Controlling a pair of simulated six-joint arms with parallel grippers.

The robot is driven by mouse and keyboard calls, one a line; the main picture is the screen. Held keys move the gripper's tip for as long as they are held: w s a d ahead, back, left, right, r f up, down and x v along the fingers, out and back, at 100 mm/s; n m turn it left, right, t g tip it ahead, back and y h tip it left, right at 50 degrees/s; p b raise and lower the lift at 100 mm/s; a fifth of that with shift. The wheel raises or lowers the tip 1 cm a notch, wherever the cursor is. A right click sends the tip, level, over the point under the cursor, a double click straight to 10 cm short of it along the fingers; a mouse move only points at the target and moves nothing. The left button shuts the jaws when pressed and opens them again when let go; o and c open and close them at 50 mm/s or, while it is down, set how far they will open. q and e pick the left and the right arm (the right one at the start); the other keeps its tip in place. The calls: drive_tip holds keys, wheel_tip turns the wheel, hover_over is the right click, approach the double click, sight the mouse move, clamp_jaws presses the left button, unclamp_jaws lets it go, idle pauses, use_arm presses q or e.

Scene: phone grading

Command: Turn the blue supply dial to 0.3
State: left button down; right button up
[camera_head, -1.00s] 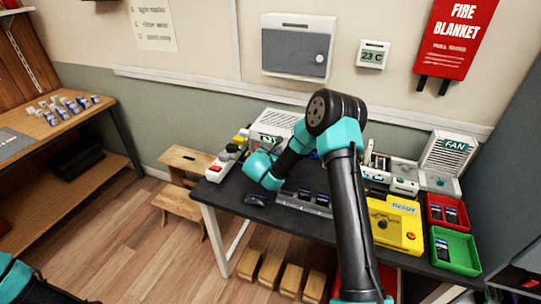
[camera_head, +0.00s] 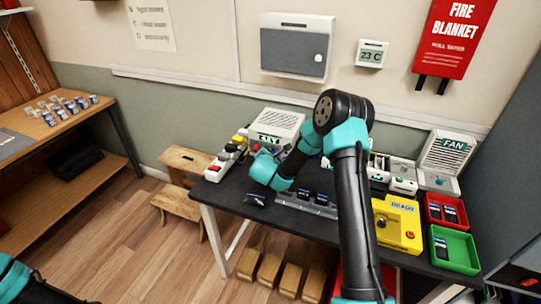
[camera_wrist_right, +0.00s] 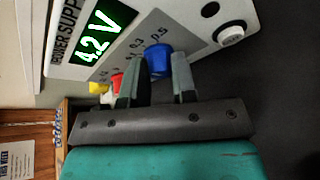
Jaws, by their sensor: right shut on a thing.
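The white power supply (camera_head: 282,124) stands at the back left of the dark table, its green screen lit. In the right wrist view the supply's panel (camera_wrist_right: 75,60) shows 4.2 V and a blue dial (camera_wrist_right: 158,58) beside printed marks, of which 0.3 and 0.5 are readable. My right gripper (camera_wrist_right: 165,76) is shut on the blue dial, one finger on each side. The dial's pointer is hidden or too small to read. In the head view my arm hides the dial and fingertips. Only a part of my left arm shows at the lower left; its gripper is out of frame.
A phone (camera_head: 255,199) lies near the table's front edge. A yellow tester (camera_head: 397,222), a red bin (camera_head: 434,222) and a green bin (camera_head: 468,262) stand to the right.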

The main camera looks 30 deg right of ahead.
drive_tip(key=o, duration=0.9)
drive_tip(key=v, duration=1.7)
drive_tip(key=shift+s+a, duration=0.1)
drive_tip(key=shift+s, duration=0.05)
